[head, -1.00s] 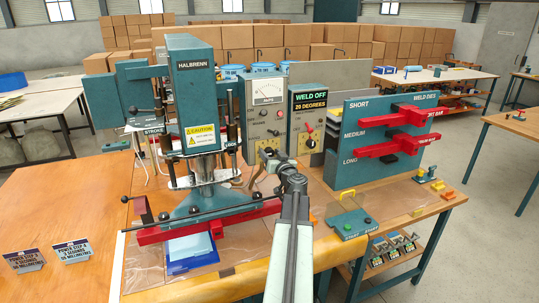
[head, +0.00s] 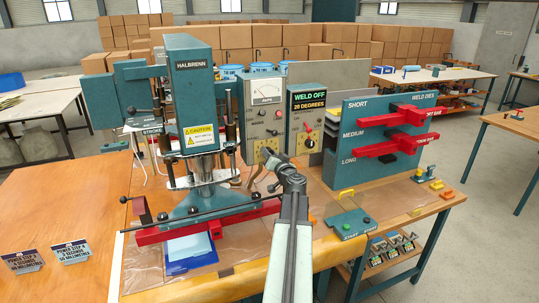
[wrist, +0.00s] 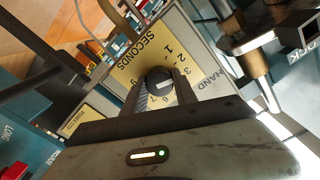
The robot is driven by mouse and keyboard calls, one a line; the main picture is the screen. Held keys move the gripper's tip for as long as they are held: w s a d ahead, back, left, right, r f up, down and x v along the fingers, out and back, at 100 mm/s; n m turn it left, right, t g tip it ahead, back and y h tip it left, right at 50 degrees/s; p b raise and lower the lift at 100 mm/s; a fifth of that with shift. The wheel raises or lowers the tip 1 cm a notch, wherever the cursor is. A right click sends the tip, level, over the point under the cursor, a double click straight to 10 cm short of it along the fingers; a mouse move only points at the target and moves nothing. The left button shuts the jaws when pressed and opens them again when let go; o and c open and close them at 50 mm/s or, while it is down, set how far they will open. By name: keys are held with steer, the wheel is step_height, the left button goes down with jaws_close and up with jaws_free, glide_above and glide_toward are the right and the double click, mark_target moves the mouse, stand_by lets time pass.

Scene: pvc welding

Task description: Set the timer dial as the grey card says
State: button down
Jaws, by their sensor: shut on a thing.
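The timer dial (wrist: 157,79) is a dark round knob on a yellow scale plate marked SECONDS (wrist: 138,47) in the wrist view, with numerals around it. My gripper (wrist: 160,88) is shut on the dial, one finger on each side. The dial's pointer is hard to make out and its setting cannot be told. In the head view my gripper (head: 268,158) is at the low front of the grey control box (head: 264,100) and hides the dial. Two small printed cards, a left one (head: 23,262) and a right one (head: 71,252), stand on the wooden table. Their text is too small to read surely.
The teal welding press (head: 192,95) stands left of my arm, with a red bar and blue sheet below. A display box (head: 307,104) reads WELD OFF. The teal die rack (head: 365,150) with red dies stands right, behind a start-button box (head: 351,223).

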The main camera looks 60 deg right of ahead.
steer(key=m, duration=0.4)
steer(key=shift+m, duration=0.3)
steer(key=shift+s+f+m, duration=0.1)
steer(key=shift+m, duration=1.8)
steer(key=c, duration=1)
jaws_free()
steer(key=shift+o, duration=0.2)
steer(key=v, duration=0.7)
steer(key=shift+s+a, duration=0.2)
steer(key=shift+s, duration=0.1)
